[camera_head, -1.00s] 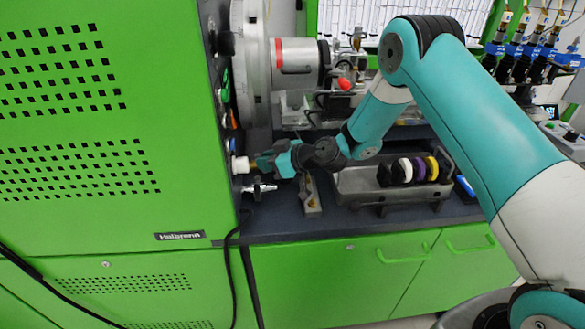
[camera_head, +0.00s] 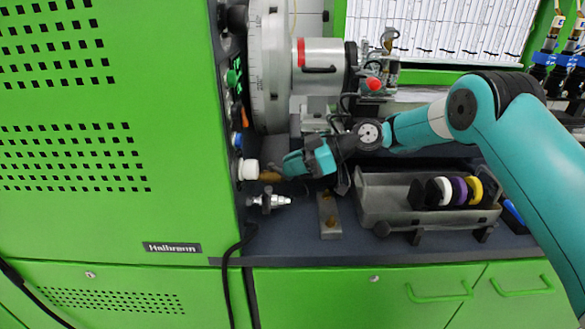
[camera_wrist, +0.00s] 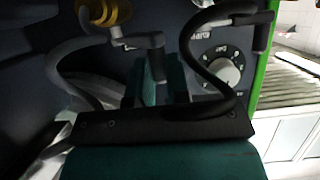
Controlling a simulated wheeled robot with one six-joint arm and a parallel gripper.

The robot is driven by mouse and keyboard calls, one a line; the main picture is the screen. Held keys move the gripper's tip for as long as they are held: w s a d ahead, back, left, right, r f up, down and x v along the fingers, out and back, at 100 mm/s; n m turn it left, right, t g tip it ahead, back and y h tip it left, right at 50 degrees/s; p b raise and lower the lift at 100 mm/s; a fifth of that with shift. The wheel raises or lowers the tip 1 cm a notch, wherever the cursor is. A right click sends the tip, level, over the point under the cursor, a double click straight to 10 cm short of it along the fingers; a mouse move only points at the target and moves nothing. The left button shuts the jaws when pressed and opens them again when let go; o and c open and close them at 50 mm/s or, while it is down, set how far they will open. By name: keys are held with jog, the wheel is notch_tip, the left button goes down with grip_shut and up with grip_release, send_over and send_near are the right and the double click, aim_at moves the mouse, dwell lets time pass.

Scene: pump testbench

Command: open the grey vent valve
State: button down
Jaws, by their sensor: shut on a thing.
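In the wrist view, a grey lever (camera_wrist: 138,42) of the vent valve runs sideways near the top, and its bent end reaches down between the teal fingers. My gripper (camera_wrist: 158,85) is shut on this lever end. A yellow ring fitting (camera_wrist: 117,12) shows above it at the top edge. In the head view, my gripper (camera_head: 284,172) is at the right side of the green cabinet, close to a white round part (camera_head: 248,170) and a brass-coloured piece (camera_head: 270,177). The lever itself cannot be made out there.
A metal fitting (camera_head: 268,202) sticks out just below my gripper. A round dial (camera_wrist: 222,68) and black hoses (camera_wrist: 200,60) are close to the fingers. A grey tray (camera_head: 384,210) with coloured rings stands right on the dark bench.

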jog(key=shift+w, duration=0.1)
jog(key=c, duration=1.1)
grip_release()
